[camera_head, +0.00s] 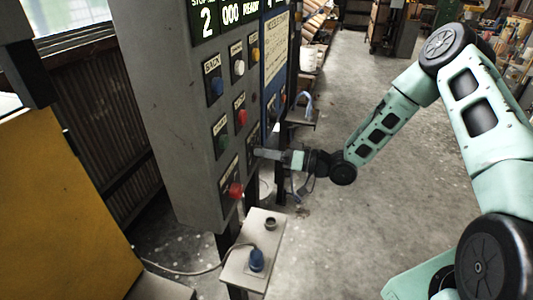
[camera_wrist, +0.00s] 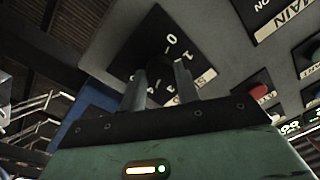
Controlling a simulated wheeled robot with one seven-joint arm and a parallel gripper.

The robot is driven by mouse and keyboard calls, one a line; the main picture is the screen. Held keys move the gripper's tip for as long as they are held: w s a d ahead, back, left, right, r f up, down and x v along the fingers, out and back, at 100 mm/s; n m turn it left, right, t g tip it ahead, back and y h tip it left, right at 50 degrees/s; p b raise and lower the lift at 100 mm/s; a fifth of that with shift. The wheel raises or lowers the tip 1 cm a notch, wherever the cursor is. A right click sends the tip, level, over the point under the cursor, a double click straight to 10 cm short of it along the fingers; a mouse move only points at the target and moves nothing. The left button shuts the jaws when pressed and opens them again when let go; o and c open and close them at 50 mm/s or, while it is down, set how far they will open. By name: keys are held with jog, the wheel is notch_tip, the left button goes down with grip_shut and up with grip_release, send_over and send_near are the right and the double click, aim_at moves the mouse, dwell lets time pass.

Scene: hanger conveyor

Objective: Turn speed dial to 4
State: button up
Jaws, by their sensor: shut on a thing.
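The speed dial (camera_wrist: 160,68) is a dark round knob on a dark plate with white numerals, seen in the wrist view. The marks 0 and 1 are readable above it, and others lie partly behind my fingers. My gripper (camera_wrist: 160,82) has its two grey fingers on either side of the knob, shut on it. The knob's pointer is hidden or too dark to read. In the head view my gripper (camera_head: 258,153) reaches from the right to the lower right of the grey control cabinet (camera_head: 160,110), where it covers most of the dial.
The cabinet carries a red knob (camera_head: 235,190), several coloured buttons and a display (camera_head: 218,20) showing 2, 000 and READY. A yellow panel (camera_head: 60,210) is at left. The floor (camera_head: 335,220) beside my arm is clear.

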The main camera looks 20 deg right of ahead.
jog(key=o, duration=1)
jog(key=shift+c, duration=0.2)
jog(key=shift+d, duration=0.1)
jog(key=b+v, duration=0.5)
jog(key=v, duration=1.2)
jog(key=shift+s+d, duration=0.1)
